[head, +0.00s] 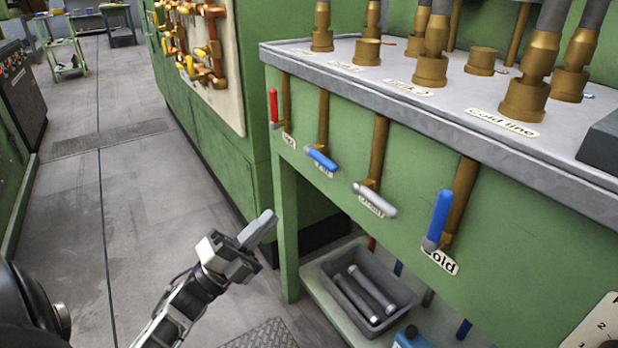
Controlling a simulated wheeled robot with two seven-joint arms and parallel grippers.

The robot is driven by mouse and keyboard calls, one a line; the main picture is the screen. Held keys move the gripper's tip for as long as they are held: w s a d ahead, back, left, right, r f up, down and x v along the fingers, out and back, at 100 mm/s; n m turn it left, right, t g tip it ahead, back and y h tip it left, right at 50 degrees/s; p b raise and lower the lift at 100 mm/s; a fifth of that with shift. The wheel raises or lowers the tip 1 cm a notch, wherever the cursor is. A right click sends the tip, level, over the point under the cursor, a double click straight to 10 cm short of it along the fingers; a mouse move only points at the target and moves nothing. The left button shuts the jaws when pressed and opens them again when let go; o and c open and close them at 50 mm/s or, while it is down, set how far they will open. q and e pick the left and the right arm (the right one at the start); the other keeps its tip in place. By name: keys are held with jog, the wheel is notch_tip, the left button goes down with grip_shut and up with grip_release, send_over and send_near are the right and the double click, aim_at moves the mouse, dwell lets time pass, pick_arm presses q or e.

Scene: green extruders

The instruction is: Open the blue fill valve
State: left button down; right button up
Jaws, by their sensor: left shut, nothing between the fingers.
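The blue fill valve handle (321,158) is on the green front panel of the bench. It lies nearly level, tilted down to the right, across the foot of a brass pipe. A white label, partly covered, sits just below it. My left gripper (262,226) is shut and empty. In the picture it is below and to the left of the fill handle, in front of the bench's left leg, apart from the handle. My right gripper is not in view.
Beside it are an upright red handle (273,107), a grey drain handle (375,200) and an upright blue cold handle (437,220). A grey bin (335,296) with metal cylinders stands on the lower shelf. The floor at left is clear.

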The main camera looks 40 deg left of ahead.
pick_arm(q)
send_near(321, 159)
jog(key=d+f+x, duration=0.1)
jog(key=x, duration=0.4)
jog(key=shift+w+r, duration=0.5)
jog(key=shift+w, duration=0.1)
